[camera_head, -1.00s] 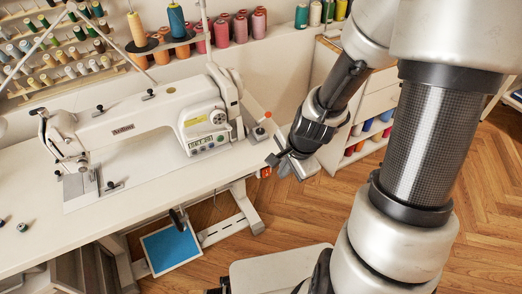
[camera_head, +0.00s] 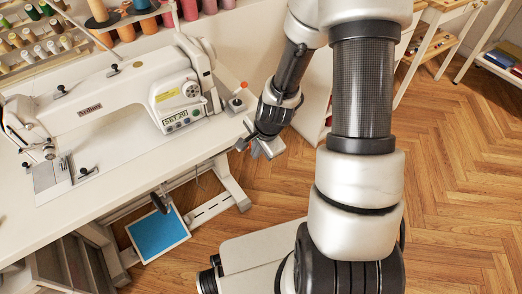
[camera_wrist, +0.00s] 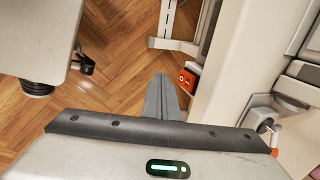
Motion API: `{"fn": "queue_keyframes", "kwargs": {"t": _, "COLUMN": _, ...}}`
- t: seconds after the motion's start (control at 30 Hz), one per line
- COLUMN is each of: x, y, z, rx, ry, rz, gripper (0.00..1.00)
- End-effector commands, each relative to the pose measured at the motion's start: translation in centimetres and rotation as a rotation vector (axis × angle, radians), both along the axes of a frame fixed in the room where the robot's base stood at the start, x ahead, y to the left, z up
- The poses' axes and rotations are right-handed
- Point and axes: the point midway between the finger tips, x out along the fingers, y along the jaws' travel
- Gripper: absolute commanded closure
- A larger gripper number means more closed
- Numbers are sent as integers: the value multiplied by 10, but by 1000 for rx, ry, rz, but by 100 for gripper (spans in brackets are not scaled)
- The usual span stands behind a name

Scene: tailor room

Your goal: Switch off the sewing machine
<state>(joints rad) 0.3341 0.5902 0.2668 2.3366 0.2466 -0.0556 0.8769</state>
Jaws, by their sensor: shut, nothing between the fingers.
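The white sewing machine (camera_head: 105,108) stands on its white table (camera_head: 75,220); a small panel with buttons and a display (camera_head: 182,118) is on its right end. In the wrist view a red-orange switch box (camera_wrist: 186,79) sits under the table's edge, just right of and beyond my fingertips. In the head view the box cannot be made out; my gripper (camera_head: 247,148) is at the table's right front corner there. My gripper (camera_wrist: 160,78) is shut and empty, its fingers pointing toward the table's side. I cannot tell whether the fingers touch the box.
A metal table leg and foot bar (camera_head: 212,208) and a blue pedal (camera_head: 158,234) are below the table. Thread spools on a rack (camera_head: 35,38) stand behind the machine. An orange-topped knob (camera_head: 243,86) is on the table's right end. The wooden floor (camera_head: 450,190) on the right is open.

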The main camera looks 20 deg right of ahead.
Motion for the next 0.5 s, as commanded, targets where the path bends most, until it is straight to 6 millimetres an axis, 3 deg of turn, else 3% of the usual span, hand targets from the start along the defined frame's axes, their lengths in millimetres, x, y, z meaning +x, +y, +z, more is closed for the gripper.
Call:
{"fn": "queue_keyframes", "kwargs": {"t": 0.2, "x": 23, "y": 8, "z": -2, "rx": -1, "ry": -2, "rz": 3, "gripper": 100}}
{"fn": "queue_keyframes", "kwargs": {"t": 0.5, "x": 26, "y": 9, "z": -2, "rx": -1, "ry": -1, "rz": 0, "gripper": 100}}
